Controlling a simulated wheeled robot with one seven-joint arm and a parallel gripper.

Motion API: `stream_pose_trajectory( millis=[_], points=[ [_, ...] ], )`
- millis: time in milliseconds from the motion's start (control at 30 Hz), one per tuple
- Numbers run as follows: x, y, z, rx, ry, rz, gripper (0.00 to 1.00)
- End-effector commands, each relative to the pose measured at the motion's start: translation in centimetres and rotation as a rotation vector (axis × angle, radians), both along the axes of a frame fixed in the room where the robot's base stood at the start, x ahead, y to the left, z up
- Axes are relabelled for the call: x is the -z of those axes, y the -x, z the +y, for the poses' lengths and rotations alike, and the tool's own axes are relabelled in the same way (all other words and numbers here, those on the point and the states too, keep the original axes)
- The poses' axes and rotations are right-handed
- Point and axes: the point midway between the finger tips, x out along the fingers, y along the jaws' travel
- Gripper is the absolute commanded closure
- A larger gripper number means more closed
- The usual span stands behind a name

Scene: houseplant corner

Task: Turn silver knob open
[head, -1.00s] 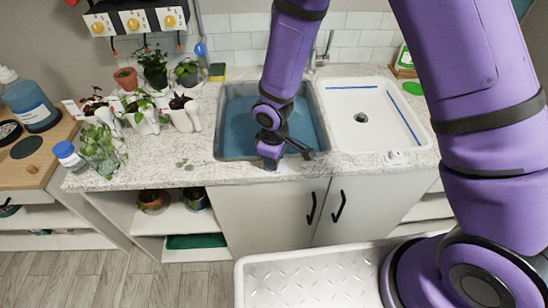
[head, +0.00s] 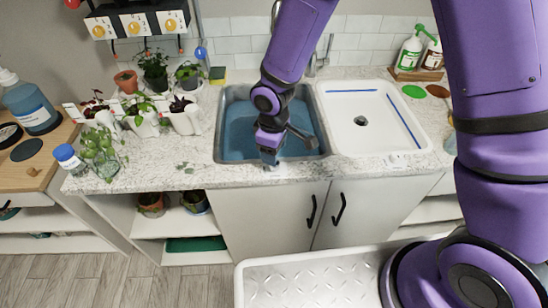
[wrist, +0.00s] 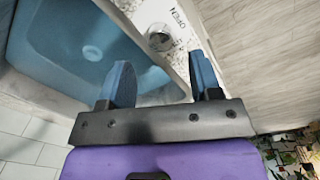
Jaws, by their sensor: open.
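The silver knob (wrist: 160,38) shows in the wrist view as a round metal piece on a white plate with the printed word OPEN. It is on the counter strip beside the blue sink basin, beyond my fingertips. My gripper (wrist: 160,80) is open, its two blue fingers wide apart with nothing between them. In the head view my gripper (head: 269,156) hangs low over the counter's front edge, before the blue basin (head: 221,150). I cannot make out the knob clearly in the head view.
The white basin (head: 420,143) lies right of the blue one, with a faucet (head: 318,62) behind. Potted plants and a blue-capped jar (head: 68,158) crowd the counter's left. Soap bottles (head: 409,52) stand at the back right. Cabinet doors (head: 270,215) are below the counter.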

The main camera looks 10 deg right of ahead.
Motion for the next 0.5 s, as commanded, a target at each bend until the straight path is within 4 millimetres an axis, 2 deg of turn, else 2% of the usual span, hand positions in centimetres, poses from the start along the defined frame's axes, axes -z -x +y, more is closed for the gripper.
stream_pose_trajectory(
  millis=[100, 233, 500],
  points=[
    [-2.2, 0.0, 0.0, 0.001, -0.002, -0.003, 0.42],
    [-4.0, 0.0, 0.1, 0.000, -0.002, -0.003, 0.42],
    [-5.6, 0.2, 0.1, 0.000, 0.000, 0.000, 0.42]
  ],
)
